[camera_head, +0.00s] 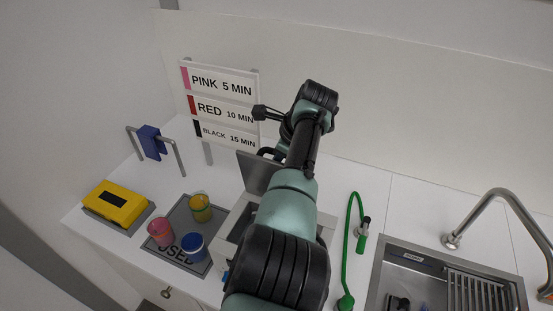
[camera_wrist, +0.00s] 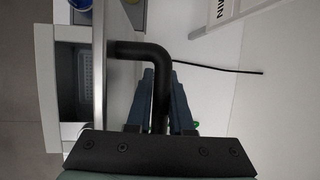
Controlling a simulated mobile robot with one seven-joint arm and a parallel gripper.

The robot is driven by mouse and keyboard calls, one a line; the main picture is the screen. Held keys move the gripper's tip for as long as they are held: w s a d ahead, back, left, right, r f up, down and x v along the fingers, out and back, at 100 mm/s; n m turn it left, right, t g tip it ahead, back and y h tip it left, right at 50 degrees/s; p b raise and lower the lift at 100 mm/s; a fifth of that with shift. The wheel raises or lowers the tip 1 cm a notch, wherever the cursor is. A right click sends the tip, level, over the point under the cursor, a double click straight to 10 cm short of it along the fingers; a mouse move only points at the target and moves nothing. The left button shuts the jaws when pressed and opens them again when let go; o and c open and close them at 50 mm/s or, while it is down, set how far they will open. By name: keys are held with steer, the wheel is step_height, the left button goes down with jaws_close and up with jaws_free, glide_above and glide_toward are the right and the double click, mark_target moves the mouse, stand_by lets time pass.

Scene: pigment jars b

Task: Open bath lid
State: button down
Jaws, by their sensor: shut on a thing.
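The bath (camera_head: 229,222) is a white box on the counter, partly hidden behind my arm. Its grey lid (camera_head: 256,174) stands raised at the back of the box. In the wrist view the lid (camera_wrist: 99,60) shows nearly edge-on, with the bath's open inside beside it to the left. A black bent handle (camera_wrist: 140,50) comes off the lid. My gripper (camera_wrist: 163,85) is shut on this handle, one finger on each side. In the head view the handle (camera_head: 268,152) just shows beside my arm, which hides the fingers.
Left of the bath, pink (camera_head: 160,232), yellow (camera_head: 200,208) and blue (camera_head: 194,246) jars stand on a grey mat (camera_head: 178,218). A timing sign (camera_head: 222,105) stands behind. A green hose (camera_head: 349,240) and a sink (camera_head: 440,275) are at right.

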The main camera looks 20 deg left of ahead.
steer(key=shift+s+f, duration=0.1)
steer(key=shift+f, duration=0.05)
steer(key=c, duration=1.1)
jaws_free()
steer(key=shift+r, duration=0.2)
steer(key=b+v, duration=0.3)
steer(key=v, duration=0.9)
steer(key=shift+d+r, duration=0.25)
steer(key=shift+r, duration=0.05)
